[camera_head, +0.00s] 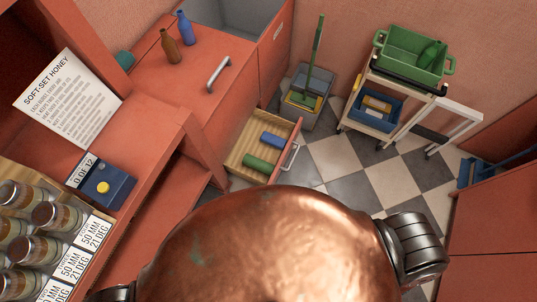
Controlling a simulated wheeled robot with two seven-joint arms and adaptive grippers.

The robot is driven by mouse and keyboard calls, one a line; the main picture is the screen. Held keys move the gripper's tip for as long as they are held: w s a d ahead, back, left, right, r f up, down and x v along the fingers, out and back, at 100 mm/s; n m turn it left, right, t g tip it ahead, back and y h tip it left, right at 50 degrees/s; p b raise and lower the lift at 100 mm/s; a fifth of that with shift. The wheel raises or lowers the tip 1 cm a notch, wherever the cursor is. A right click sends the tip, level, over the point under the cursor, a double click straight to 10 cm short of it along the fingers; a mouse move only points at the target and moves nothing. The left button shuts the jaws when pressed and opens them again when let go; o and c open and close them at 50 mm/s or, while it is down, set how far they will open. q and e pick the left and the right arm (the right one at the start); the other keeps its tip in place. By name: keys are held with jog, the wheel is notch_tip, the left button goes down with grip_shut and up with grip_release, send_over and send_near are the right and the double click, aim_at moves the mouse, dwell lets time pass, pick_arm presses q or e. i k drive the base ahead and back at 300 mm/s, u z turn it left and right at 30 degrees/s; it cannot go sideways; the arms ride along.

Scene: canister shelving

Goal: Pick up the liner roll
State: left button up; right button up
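An open drawer (238,149) with a pale wooden inside stands out from the red cabinet in the middle of the head view. Two rolls lie in it, apart from each other: a green roll (256,163) nearer the front and a shorter blue roll (271,140) behind it. I cannot tell from their looks which one is the liner roll. Neither of my grippers shows in this view.
A brown bottle (170,47) and a blue bottle (185,29) stand on the cabinet top. Glass jars (38,249) fill the shelf at left, near a blue box with a yellow button (103,188). A trolley (398,88) and bin (302,108) stand behind the checkered floor (362,156).

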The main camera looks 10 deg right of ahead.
aim_at(256, 163)
jog(key=u, duration=1.2)
jog(key=k, duration=0.7)
jog(key=z, duration=1.5)
